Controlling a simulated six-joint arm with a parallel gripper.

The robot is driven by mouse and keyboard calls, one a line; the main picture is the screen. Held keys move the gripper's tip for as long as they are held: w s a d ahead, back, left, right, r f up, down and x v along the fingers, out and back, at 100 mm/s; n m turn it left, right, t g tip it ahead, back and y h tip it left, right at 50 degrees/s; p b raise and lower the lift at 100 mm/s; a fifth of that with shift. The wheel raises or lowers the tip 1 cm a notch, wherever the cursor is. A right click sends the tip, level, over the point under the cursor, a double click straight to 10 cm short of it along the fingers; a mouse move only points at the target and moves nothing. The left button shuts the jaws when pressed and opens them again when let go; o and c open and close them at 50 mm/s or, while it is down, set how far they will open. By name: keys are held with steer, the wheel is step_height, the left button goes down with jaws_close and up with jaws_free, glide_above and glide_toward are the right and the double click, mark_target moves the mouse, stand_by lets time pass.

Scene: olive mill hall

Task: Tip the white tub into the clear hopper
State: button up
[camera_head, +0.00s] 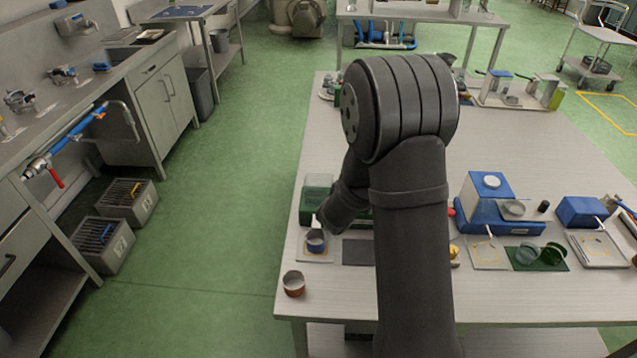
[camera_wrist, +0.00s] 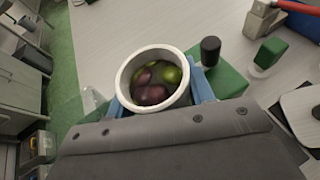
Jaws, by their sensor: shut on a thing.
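The white tub (camera_wrist: 125,78) is in the wrist view, upright or nearly so, with green and dark purple olives (camera_wrist: 152,87) inside. My gripper (camera_wrist: 158,84) is shut on the tub, with a blue finger on each side. In the head view my own arm hides the gripper and the tub. A clear, see-through part (camera_head: 318,180) sits on the green machine at the table's left edge and may be the hopper. A clear shape (camera_wrist: 92,100) also shows left of the tub in the wrist view; I cannot tell how far below it is.
A blue machine (camera_head: 490,200) and a green mat with cups (camera_head: 537,256) are to the right. A black cylinder (camera_wrist: 210,50) stands beyond the tub.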

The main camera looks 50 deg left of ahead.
steer(key=shift+a+r, duration=0.1)
steer(key=shift+r, duration=0.05)
steer(key=shift+s+a+r+n+t+h, duration=0.25)
steer(key=shift+a+r+n, duration=0.1)
steer(key=shift+r, duration=0.15)
steer(key=shift+s+a+r+n+t+h, duration=0.15)
steer(key=shift+a+r+n+h, duration=0.1)
steer(key=shift+r+n, duration=0.15)
steer(key=shift+s+a+r+n+t, duration=0.2)
steer(key=shift+a+n+t, duration=0.1)
steer(key=shift+n, duration=0.15)
steer(key=shift+a, duration=0.1)
steer(key=shift+s+a+r+n+t+h, duration=0.25)
steer(key=shift+r+n, duration=0.1)
steer(key=shift+r, duration=0.25)
steer(key=shift+s+a+r+n+t+h, duration=0.15)
steer(key=shift+a+r+n+h, duration=0.15)
steer(key=shift+r, duration=0.25)
steer(key=shift+s+a+r+n+t, duration=0.3)
steer(key=shift+a+n, duration=0.2)
steer(key=shift+n, duration=0.25)
steer(key=shift+a+r+n+t+h, duration=0.15)
steer(key=shift+r+n+t+h, duration=0.15)
steer(key=shift+n+h, duration=0.25)
stand_by(0.5)
